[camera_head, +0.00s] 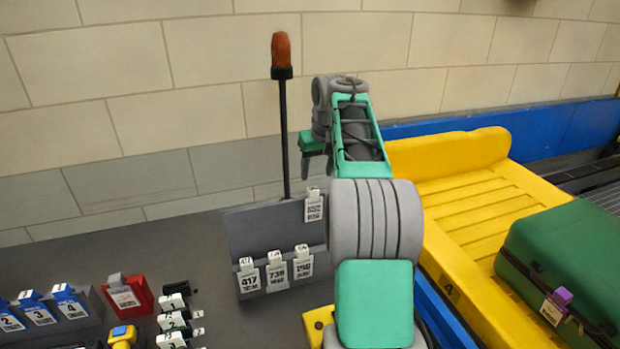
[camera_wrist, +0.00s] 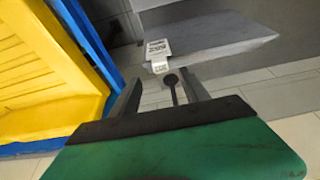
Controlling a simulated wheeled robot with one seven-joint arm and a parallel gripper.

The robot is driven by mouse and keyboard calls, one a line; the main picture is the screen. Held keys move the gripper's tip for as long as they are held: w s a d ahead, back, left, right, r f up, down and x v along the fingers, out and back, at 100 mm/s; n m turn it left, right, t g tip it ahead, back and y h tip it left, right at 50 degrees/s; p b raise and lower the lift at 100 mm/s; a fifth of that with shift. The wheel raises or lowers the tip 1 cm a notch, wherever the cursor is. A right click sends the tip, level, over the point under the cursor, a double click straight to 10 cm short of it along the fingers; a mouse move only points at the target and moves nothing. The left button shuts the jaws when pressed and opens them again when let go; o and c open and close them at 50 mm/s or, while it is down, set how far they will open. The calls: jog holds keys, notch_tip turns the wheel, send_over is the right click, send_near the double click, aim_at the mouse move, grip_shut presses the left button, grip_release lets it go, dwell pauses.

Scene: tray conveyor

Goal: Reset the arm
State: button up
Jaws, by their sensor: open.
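My arm reaches up and forward in the middle of the head view, with green and grey links. My gripper (camera_head: 317,165) points down at its far end, in front of the grey tag rack (camera_head: 270,228). In the wrist view, my gripper (camera_wrist: 160,92) has its two grey fingers apart with nothing held between them. A white tag (camera_head: 314,207) hangs on the rack below my gripper; a white tag also shows just beyond the fingertips in the wrist view (camera_wrist: 158,50). My arm hides the rack's right end.
A dark pole with an orange top (camera_head: 281,50) stands close left of my gripper. A yellow tray (camera_head: 470,200) is to the right, with a green suitcase (camera_head: 570,255) on it. A red holder (camera_head: 127,296) and blue-topped tags (camera_head: 70,301) are at lower left.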

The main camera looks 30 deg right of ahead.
jog(key=s+a+f+n+y, duration=0.1)
jog(key=s+a, duration=0.4)
jog(key=a, duration=0.6)
jog(key=s+a+n, duration=0.1)
jog(key=s+a, duration=0.4)
jog(key=a, duration=0.5)
jog(key=s+a+f, duration=0.4)
jog(key=s+f, duration=0.1)
jog(key=s, duration=0.2)
jog(key=s+a+f+n, duration=0.1)
jog(key=s+a+f, duration=0.3)
jog(key=s, duration=0.3)
jog(key=shift+f, duration=0.6)
jog(key=shift+a, duration=0.1)
